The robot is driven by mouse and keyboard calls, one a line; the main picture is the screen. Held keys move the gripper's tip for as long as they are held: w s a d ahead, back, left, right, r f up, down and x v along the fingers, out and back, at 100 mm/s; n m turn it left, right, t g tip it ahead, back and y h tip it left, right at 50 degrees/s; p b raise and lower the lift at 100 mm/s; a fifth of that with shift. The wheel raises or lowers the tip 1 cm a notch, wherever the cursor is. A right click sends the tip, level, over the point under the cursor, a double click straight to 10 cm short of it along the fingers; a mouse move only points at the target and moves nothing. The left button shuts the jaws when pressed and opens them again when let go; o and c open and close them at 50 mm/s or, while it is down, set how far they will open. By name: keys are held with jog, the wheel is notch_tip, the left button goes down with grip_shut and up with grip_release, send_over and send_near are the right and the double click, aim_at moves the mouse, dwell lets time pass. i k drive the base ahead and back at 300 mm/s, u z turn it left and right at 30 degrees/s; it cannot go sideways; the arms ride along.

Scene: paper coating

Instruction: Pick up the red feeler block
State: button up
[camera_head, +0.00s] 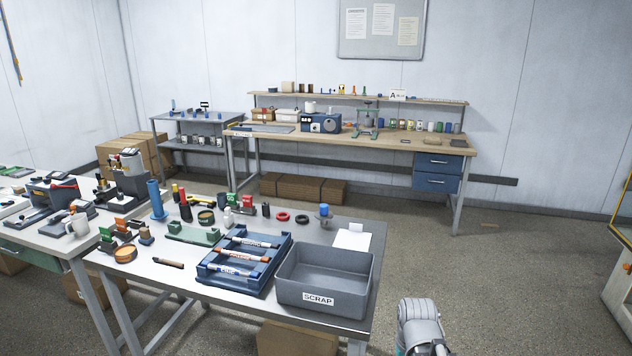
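I cannot single out the red feeler block with certainty. A small orange-red block (122,225) stands at the left of the near table, beside green pieces. Another small red piece (246,199) stands among the items at the table's back. Both are too small to identify surely. My gripper is not in view; only a grey part of my arm shows at the bottom right, apart from the table.
The near table (330,321) holds a grey SCRAP bin (325,297) at the front right and a blue tray (210,279) with several labelled markers. Red and black rings (282,216) lie behind. A workbench (390,140) stands at the back wall.

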aim_at(247, 199)
jog(key=z, duration=0.2)
jog(key=i, duration=0.15)
jog(key=u, duration=2.15)
jog(key=i, duration=0.9)
jog(key=z, duration=0.6)
